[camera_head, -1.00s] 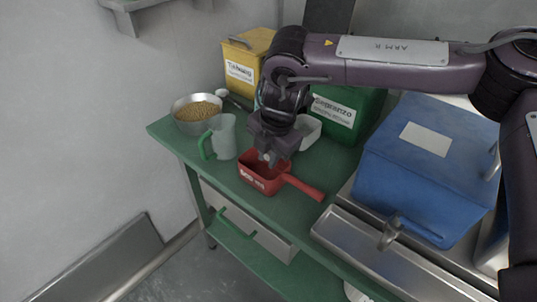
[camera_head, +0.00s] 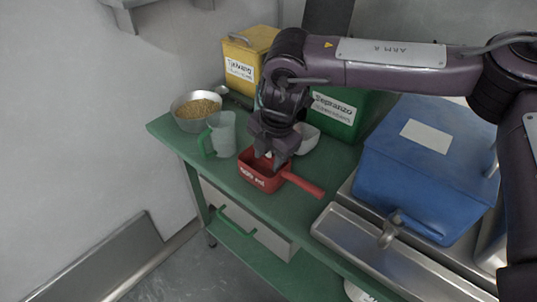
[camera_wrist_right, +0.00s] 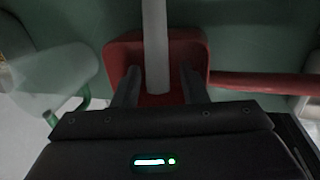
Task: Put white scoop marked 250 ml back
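The white scoop (camera_head: 308,138) is on the green bench, partly hidden behind my right gripper, its marking not visible. Its pale handle (camera_wrist_right: 155,45) runs between my right fingers in the right wrist view, with a gap showing on each side. My right gripper (camera_head: 268,158) points down over the red scoop (camera_head: 262,178). It is open around the white handle, and the same gripper shows in the wrist view (camera_wrist_right: 157,85). The red scoop (camera_wrist_right: 202,65) lies below the handle. My left gripper is out of view.
A clear jug with a green handle (camera_head: 222,134) and a metal bowl of beans (camera_head: 188,112) stand to the left. A yellow bin (camera_head: 240,72), a green bin (camera_head: 335,125) and a blue bin (camera_head: 415,175) stand behind and right. The bench's front left is clear.

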